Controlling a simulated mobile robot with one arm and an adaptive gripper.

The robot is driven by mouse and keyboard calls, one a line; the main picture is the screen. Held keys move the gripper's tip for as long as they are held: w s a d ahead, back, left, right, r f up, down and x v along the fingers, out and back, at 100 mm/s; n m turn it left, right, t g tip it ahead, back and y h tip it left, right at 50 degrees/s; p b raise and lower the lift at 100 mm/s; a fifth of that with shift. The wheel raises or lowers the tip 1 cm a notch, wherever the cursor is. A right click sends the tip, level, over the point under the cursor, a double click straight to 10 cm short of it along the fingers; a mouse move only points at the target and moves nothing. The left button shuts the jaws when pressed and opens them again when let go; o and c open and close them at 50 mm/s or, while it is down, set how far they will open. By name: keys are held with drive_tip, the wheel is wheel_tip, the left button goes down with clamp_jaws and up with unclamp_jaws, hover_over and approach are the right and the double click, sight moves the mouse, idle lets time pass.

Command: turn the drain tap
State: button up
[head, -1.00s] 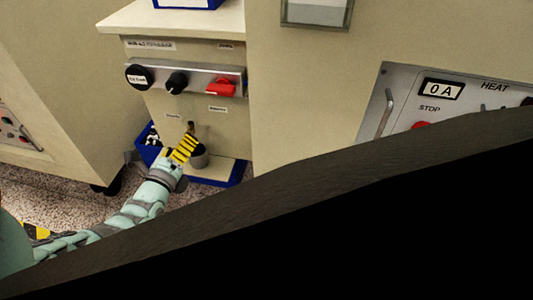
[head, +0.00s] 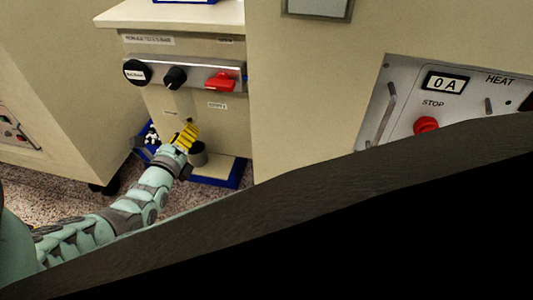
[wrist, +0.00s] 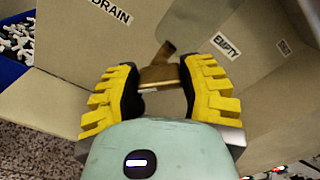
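The brass drain tap (wrist: 160,74) sticks out from the beige cabinet front below the DRAIN label (wrist: 111,10) in the wrist view. A small part of it (head: 189,121) shows just above my fingertips in the head view. My gripper (wrist: 161,82) has its two yellow fingers on either side of the brass handle. The handle spans the gap between the dark pads and seems to touch both, so the gripper looks shut on it. The pads hide its ends. In the head view my gripper (head: 187,135) reaches up to the tap from the lower left.
A blue bin (wrist: 12,58) is at left. A control panel (head: 440,95) is at right.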

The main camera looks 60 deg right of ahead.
drive_tip(key=c, duration=0.5)
drive_tip(key=shift+c, duration=0.2)
drive_tip(key=shift+r+m+p, duration=0.15)
drive_tip(key=shift+m+p, duration=0.25)
drive_tip(key=shift+p, duration=0.3)
drive_tip(key=shift+s+d+r+m+p, duration=0.1)
drive_tip(key=shift+m+p, duration=0.9)
drive_tip(key=m+p, duration=0.1)
drive_tip(key=m, duration=0.1)
drive_tip(key=shift+m, duration=0.3)
drive_tip(key=shift+f+m, duration=0.2)
drive_tip(key=shift+m, duration=1.5)
